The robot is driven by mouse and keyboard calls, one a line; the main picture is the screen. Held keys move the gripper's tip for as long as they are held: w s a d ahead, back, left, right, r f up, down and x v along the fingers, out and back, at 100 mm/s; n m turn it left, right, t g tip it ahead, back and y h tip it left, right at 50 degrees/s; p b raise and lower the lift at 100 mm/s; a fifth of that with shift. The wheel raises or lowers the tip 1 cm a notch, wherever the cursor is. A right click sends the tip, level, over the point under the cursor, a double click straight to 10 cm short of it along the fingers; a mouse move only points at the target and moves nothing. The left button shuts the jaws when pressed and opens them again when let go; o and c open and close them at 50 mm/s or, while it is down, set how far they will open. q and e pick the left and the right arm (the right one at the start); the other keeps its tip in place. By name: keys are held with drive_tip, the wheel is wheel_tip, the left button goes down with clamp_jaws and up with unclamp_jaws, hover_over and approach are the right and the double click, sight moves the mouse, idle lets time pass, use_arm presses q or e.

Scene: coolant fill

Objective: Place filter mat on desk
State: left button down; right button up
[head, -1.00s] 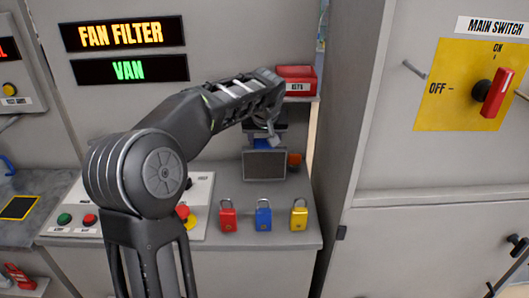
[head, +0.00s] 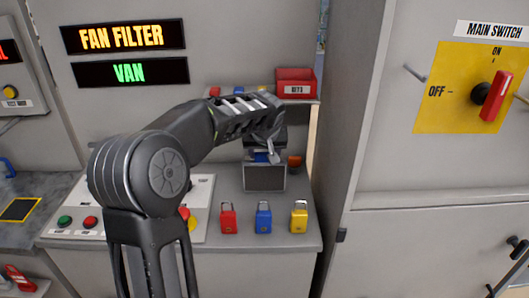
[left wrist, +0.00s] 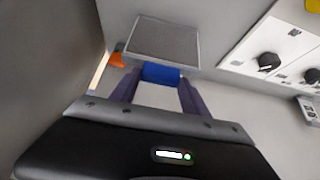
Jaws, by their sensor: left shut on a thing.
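The filter mat (head: 264,177) is a dark grey rectangle with a thin light frame. It is held low over the back of the grey desk (head: 275,231), behind the padlocks; I cannot tell whether its lower edge touches the desk. My left gripper (head: 266,157) is shut on the blue tab at the mat's top edge. In the left wrist view, the mat (left wrist: 163,42) extends beyond the blue tab (left wrist: 160,73), which sits between the fingers of my left gripper (left wrist: 158,84). My right gripper is not in view.
Red (head: 228,219), blue (head: 263,217) and yellow (head: 299,217) padlocks stand along the desk's front. A button panel (head: 203,190) lies left, partly behind my arm. An orange item (head: 294,162) is right of the mat. A red box (head: 296,82) sits on a shelf above.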

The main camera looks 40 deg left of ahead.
use_arm(q)
drive_tip(key=c, duration=0.6)
unclamp_jaws()
drive_tip(key=shift+o, duration=0.2)
drive_tip(key=shift+r+p, duration=0.25)
drive_tip(key=shift+p, duration=0.1)
drive_tip(key=shift+s+d+r, duration=0.1)
drive_tip(key=shift+s+r, duration=0.05)
drive_tip(key=shift+r, duration=0.05)
drive_tip(key=b+v, duration=0.2)
drive_tip(key=v, duration=0.9)
drive_tip(key=shift+s+r, duration=0.1)
